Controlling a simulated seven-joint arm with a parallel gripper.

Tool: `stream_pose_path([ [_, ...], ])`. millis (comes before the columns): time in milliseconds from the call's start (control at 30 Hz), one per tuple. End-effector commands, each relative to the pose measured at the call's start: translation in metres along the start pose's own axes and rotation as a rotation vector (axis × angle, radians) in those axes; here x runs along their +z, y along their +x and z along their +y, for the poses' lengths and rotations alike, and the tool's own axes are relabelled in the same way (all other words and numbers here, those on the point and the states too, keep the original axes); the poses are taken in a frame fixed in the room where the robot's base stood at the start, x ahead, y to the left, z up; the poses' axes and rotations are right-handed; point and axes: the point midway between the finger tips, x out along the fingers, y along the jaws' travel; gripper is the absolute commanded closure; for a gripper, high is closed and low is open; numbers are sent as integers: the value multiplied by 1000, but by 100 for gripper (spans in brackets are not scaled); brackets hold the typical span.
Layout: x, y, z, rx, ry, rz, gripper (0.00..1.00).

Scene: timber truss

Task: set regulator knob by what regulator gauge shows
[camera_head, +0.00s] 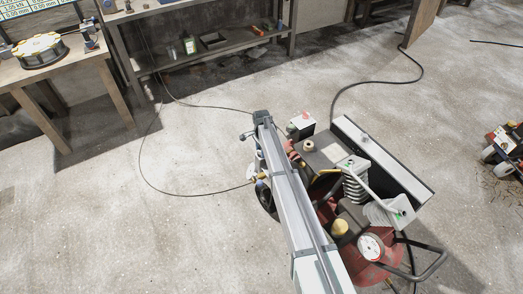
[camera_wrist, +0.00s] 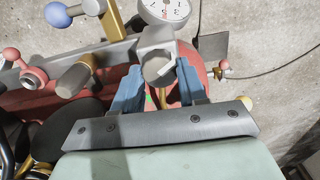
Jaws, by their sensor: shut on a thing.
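My gripper (camera_wrist: 158,80) has its two blue fingers on either side of the grey faceted regulator knob (camera_wrist: 157,64) in the wrist view, shut on it. The regulator gauge (camera_wrist: 165,11), a white round dial with numerals, is just beyond the knob. The top edge of the picture cuts it off, and I cannot read its needle surely. In the head view my own arm covers the regulator area, and the fingers and knob are hidden there.
The red compressor (camera_head: 383,274) stands beneath my arm, with another large round dial (camera_head: 370,246) on it. In the wrist view, a blue-ended lever (camera_wrist: 57,15) and brass fittings (camera_wrist: 76,77) are close left. A thin hose (camera_head: 190,195) crosses the floor; open floor lies left.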

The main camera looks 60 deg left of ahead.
Motion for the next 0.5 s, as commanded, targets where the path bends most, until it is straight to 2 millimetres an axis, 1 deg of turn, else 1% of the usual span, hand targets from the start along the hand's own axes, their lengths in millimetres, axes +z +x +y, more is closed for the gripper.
stream_pose_path([
  [500, 0, 0, 0, 0, 29, 0, 89],
])
